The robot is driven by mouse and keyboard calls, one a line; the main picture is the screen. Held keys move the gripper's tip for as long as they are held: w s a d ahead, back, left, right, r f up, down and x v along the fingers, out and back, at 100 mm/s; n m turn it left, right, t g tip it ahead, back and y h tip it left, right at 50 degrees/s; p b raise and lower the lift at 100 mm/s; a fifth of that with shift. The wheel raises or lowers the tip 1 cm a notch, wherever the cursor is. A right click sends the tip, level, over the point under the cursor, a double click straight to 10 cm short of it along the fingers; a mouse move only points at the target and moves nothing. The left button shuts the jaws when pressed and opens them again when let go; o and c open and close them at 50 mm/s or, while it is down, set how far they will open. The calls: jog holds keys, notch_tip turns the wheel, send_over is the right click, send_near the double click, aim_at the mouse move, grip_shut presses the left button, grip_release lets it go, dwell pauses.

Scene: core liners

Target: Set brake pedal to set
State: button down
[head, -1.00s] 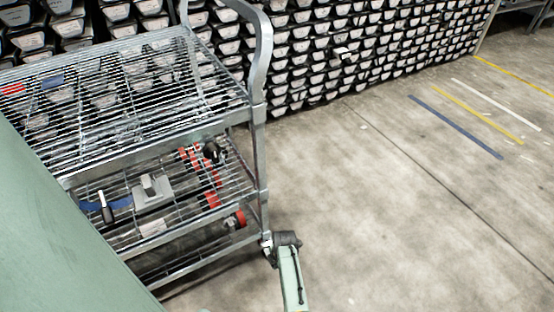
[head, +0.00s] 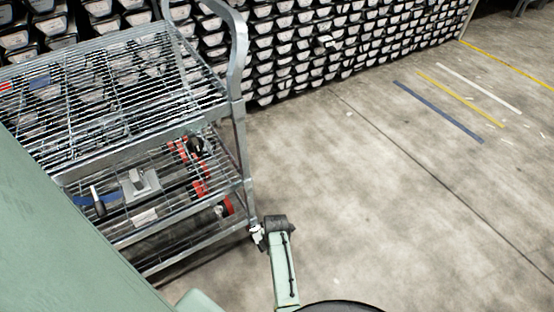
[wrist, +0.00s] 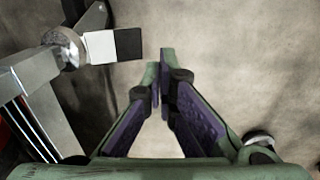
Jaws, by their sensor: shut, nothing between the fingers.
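A small flat tab (wrist: 112,46), half white and half black, sticks out from a round metal fitting (wrist: 66,46) at the cart's lower corner in the wrist view. It looks like the brake pedal; which setting it is in I cannot tell. A small white part (head: 257,235) shows at that corner in the head view, beside my arm's dark end. My gripper (wrist: 158,72) is shut and empty. Its fingertips are to the right of the tab and appear apart from it. The fingers cannot be made out in the head view.
The wire-shelf cart (head: 186,127) stands at left, with red-and-black items (head: 197,175) and a grey box (head: 140,184) on its lower shelf. Stacked core trays (head: 300,50) line the back. The concrete floor (head: 400,200) at right is clear, with painted stripes.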

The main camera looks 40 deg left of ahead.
jog(key=r, duration=0.1)
jog(key=d+r, duration=0.1)
jog(key=r, duration=0.1)
jog(key=s+d+r, duration=0.1)
jog(key=shift+d+r, duration=0.1)
jog(key=shift+r, duration=0.2)
